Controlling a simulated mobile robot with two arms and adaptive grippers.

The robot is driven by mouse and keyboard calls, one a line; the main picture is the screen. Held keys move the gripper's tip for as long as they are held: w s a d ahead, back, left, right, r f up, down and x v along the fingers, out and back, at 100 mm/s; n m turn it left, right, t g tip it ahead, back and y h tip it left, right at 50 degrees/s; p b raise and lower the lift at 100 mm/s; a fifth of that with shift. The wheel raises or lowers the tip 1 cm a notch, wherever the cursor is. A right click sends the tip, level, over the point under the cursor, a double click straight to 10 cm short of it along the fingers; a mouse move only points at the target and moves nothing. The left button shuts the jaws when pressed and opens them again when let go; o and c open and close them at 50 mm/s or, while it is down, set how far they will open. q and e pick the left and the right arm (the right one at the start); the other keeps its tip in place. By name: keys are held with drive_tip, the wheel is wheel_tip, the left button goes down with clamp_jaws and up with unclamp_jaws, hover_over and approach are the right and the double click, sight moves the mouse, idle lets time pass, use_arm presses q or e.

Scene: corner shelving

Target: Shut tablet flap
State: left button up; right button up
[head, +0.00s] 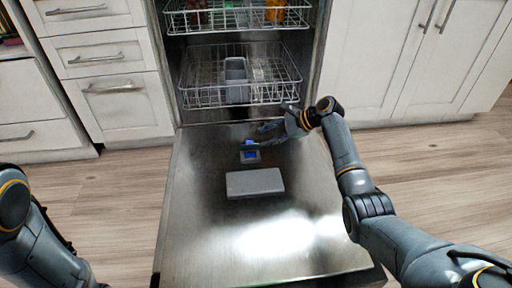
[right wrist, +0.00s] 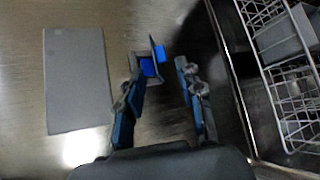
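The tablet compartment (head: 250,157) is a small recess with a blue inside, set in the lowered dishwasher door (head: 200,220). It also shows in the right wrist view (right wrist: 147,67). Its flap (right wrist: 159,50) is open and stands up from the edge on the side toward the racks, with blue on its face. My right gripper (head: 259,137) is just above the flap, partly hiding it in the head view. In the right wrist view its two fingers (right wrist: 160,85) are spread, with nothing between them. My left gripper is out of view; only the arm shows at lower left.
A flat grey rectangular panel (head: 255,183) lies on the door in front of the compartment. The lower wire rack (head: 195,94) with a grey basket (head: 236,80) and the upper rack (head: 225,20) are inside the dishwasher. White cabinets (head: 120,105) stand on both sides.

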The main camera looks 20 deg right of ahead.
sight(250, 142)
drive_tip(key=b+x, duration=0.2)
drive_tip(key=x, duration=0.2)
drive_tip(key=shift+f+b, duration=0.2)
drive_tip(key=shift+b, duration=0.1)
drive_tip(key=shift+w+a+f+b, duration=0.25)
drive_tip(key=shift+w+a+b, duration=0.1)
drive_tip(key=shift+a+b, duration=0.1)
